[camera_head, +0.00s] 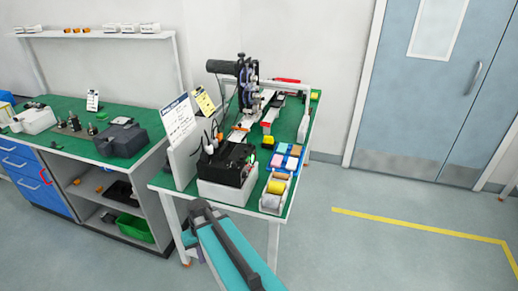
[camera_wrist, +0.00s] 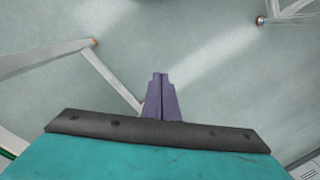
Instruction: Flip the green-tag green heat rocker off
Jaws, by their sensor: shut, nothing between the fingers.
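The coder machine (camera_head: 246,85) stands on the green-topped table in the head view. A control box (camera_head: 225,190) with a white body and black top sits at the table's near end; small coloured spots show on it. I cannot make out a green-tagged green rocker or its position. In the wrist view my gripper (camera_wrist: 160,76) is shut and empty, with its purple-grey fingers together over bare floor. In the head view my teal and dark arm is low in front of the table's near end, apart from the control box; the fingertips cannot be made out there.
Tape rolls in a holder (camera_head: 273,200) and coloured blocks (camera_head: 281,155) lie right of the control box. A white panel with a sign (camera_head: 178,122) stands to its left. A workbench (camera_head: 62,145) is further left. The floor (camera_head: 380,215) to the right is clear.

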